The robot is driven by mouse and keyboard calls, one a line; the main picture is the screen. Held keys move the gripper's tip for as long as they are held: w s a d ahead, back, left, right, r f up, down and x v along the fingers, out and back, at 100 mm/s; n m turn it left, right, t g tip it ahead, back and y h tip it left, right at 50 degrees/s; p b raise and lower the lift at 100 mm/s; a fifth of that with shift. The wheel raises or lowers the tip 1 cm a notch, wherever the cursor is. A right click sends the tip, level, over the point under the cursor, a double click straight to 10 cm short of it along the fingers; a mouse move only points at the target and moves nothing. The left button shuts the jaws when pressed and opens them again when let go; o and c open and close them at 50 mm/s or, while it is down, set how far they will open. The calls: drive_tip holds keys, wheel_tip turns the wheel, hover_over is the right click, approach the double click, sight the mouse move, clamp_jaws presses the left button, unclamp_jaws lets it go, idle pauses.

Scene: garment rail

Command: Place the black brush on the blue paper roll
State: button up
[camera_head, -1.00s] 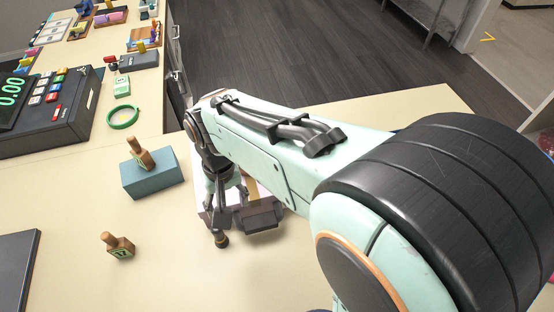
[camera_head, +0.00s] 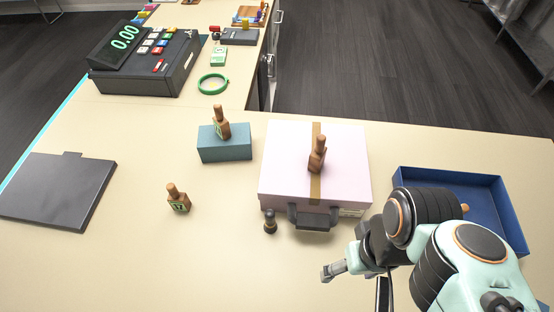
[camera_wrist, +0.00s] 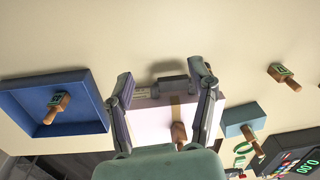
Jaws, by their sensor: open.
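No clear black brush or blue paper roll shows. A small dark brown, knobbed piece (camera_head: 270,222) stands upright on the table at the front left corner of the pink box; I cannot tell if it is the brush. The blue things are a grey-blue block (camera_head: 225,150) bearing a wooden stamp (camera_head: 221,122), and a blue tray (camera_head: 480,205). My gripper (camera_head: 345,268) is open and empty, right of and in front of the dark piece and apart from it. In the wrist view my gripper (camera_wrist: 160,72) spreads its fingers, with the pink box beyond.
The pink box (camera_head: 285,165) has a dark handle and bears a wooden stamp (camera_head: 317,155). Another stamp (camera_head: 178,198) stands on the table; one lies in the tray (camera_wrist: 57,107). A grey panel (camera_head: 55,190), cash register (camera_head: 145,62) and green ring (camera_head: 212,83) are left. The front left table is clear.

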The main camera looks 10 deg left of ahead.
drive_tip(key=w+d+n+t+h, duration=0.45)
drive_tip(key=w+d, duration=0.45)
drive_tip(key=w, duration=0.3)
drive_tip(key=w+a+f+n+t+h, duration=0.2)
drive_tip(key=w+a+f+n+h, duration=0.15)
drive_tip(key=w+n, duration=0.35)
drive_tip(key=n+t, duration=0.5)
drive_tip(key=n, duration=0.7)
hover_over(268, 219)
drive_tip(key=w+d, duration=0.5)
drive_tip(key=d, duration=0.2)
wheel_tip(268, 219, down, 6)
drive_tip(key=s+a+f+n+y, duration=0.1)
drive_tip(key=s+a+f+n, duration=0.1)
drive_tip(key=s+a+f+n+t+y, duration=0.1)
drive_tip(key=s+a+f+n, duration=0.1)
drive_tip(key=s+f+n, duration=0.1)
drive_tip(key=s+a+f+n+y, duration=0.2)
drive_tip(key=a+f, duration=0.1)
drive_tip(key=shift+s+f+n+t, duration=0.2)
drive_tip(key=shift+s+n+t, duration=0.05)
drive_tip(key=shift+s+n, duration=0.15)
drive_tip(key=shift+a+f, duration=0.1)
drive_tip(key=shift+a, duration=0.2)
drive_tip(key=shift+x, duration=2.3)
